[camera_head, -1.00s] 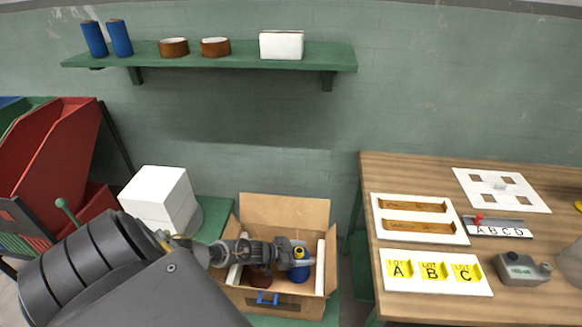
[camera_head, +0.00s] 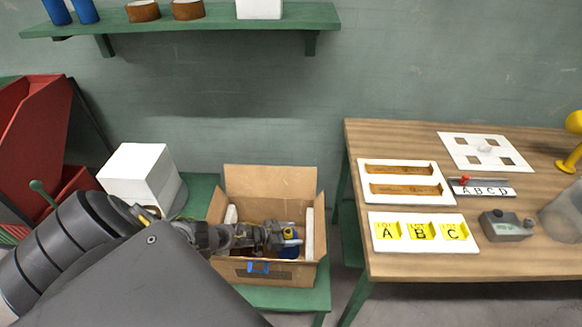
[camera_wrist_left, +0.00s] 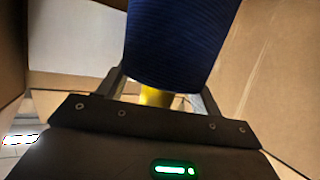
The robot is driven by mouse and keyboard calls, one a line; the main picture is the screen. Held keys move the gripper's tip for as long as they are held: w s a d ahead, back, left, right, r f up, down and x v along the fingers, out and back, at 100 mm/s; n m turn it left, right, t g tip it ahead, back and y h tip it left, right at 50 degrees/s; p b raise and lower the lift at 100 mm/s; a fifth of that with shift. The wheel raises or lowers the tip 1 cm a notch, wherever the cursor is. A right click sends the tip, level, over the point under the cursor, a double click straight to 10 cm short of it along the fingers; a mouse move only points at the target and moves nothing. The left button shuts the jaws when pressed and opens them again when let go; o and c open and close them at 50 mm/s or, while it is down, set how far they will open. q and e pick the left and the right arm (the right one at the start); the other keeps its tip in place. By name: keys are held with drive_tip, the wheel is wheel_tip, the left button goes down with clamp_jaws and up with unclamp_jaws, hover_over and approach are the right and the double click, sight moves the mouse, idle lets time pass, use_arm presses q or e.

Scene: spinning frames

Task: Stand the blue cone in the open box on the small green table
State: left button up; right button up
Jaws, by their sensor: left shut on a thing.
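The blue cone (camera_head: 288,250) is inside the open cardboard box (camera_head: 270,190), near its right inner side, with its yellow part uppermost. The box stands on the small green table (camera_head: 300,297). My left gripper (camera_head: 286,237) reaches into the box from the left and is shut on the cone's yellow end. In the left wrist view the blue winding (camera_wrist_left: 180,45) extends beyond the fingers, with the yellow end (camera_wrist_left: 155,97) between them. The cone's lower end and its contact with the box floor are hidden. My right gripper is not in view.
White padding (camera_head: 310,235) lines the box's side. A white block (camera_head: 138,178) stands left of the box. A wooden table (camera_head: 420,270) with label plates is at the right. A green wall shelf (camera_head: 200,25) holds spools above. A red bin (camera_head: 35,140) is at far left.

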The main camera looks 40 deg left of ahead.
sight(284, 234)
use_arm(q)
drive_tip(key=o, duration=1.8)
drive_tip(key=shift+o, duration=0.2)
drive_tip(key=shift+s+a+r, duration=0.2)
drive_tip(key=shift+s, duration=0.05)
drive_tip(key=p+v, duration=0.3)
drive_tip(key=v, duration=0.2)
drive_tip(key=shift+s+a+r, duration=0.1)
drive_tip(key=shift+s, duration=0.1)
drive_tip(key=shift+s+a+r+p, duration=0.15)
drive_tip(key=shift+s+a+p, duration=0.2)
drive_tip(key=shift+s, duration=0.2)
